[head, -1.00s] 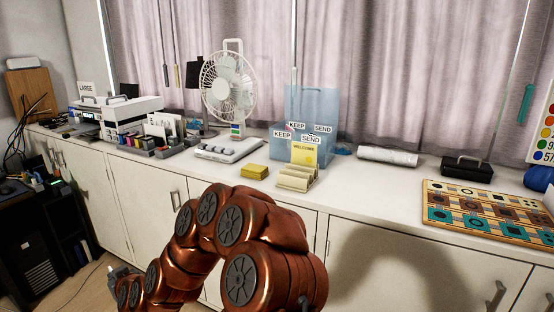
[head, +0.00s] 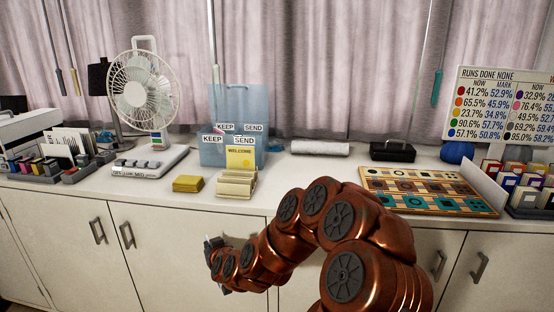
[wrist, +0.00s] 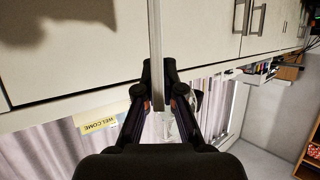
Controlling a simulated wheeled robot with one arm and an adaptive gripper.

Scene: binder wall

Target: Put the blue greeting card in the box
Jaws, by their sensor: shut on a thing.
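My gripper (wrist: 157,78) is shut on a thin, pale flat thing (wrist: 155,35), seen edge-on between the fingertips in the wrist view. Its colour and face do not show, so I cannot tell if it is the blue greeting card. In the head view my gripper (head: 214,246) is small and partly hidden by my arm, in front of the cabinet doors and below the counter top. A translucent blue box (head: 232,103) with KEEP and SEND labels stands on the counter by the curtain. No other blue card is clear to me.
A yellow WELCOME card (head: 240,159) stands behind a beige rack (head: 237,185), before the box. A yellow block (head: 187,184) lies left of it. A fan (head: 144,90), a black case (head: 393,151) and a patterned board (head: 428,190) share the counter (head: 310,177).

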